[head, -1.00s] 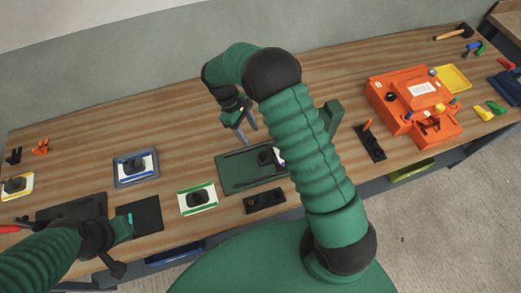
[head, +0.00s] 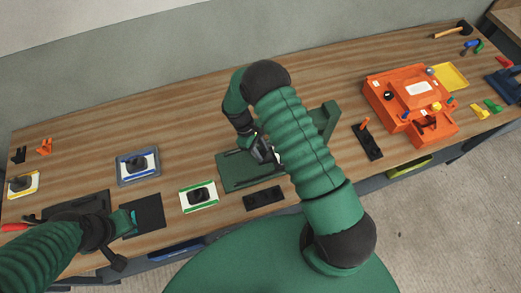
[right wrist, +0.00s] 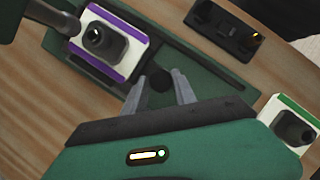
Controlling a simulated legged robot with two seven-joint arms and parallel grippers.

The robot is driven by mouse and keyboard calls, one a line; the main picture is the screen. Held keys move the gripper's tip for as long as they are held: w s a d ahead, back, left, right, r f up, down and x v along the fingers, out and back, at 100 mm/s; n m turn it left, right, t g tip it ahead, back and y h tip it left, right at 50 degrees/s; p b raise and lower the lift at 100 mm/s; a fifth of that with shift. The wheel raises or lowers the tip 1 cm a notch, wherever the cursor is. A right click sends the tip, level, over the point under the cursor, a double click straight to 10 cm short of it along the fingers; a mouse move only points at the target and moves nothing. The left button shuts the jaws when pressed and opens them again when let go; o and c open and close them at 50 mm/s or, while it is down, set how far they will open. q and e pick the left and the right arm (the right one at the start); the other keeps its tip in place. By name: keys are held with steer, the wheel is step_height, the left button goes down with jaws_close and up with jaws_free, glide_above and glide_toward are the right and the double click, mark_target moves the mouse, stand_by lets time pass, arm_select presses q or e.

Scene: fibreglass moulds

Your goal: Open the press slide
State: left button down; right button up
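The green press (head: 238,171) stands mid-table, partly hidden by my right arm in the head view; its base (right wrist: 215,85) also shows in the right wrist view. A white mould with purple stripes (right wrist: 103,38) and a black knob sits on it. My right gripper (right wrist: 160,76) is low over the base. Its two fingers are apart, one on each side of a dark round knob (right wrist: 158,80); I cannot tell whether they touch it. In the head view the right gripper (head: 264,152) is partly hidden by my arm. My left gripper (head: 128,222) is beside a dark pad; its fingers are unclear.
A green-striped mould (head: 198,195) stands left of the press, a blue-edged one (head: 138,165) farther left. A black block (head: 264,198) lies in front of the press. A black holder (head: 367,140) and an orange machine (head: 410,105) stand to the right. The table behind is clear.

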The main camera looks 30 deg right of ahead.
jaws_close()
steer(key=shift+r, duration=0.1)
steer(key=shift+w, duration=0.2)
stand_by(0.8)
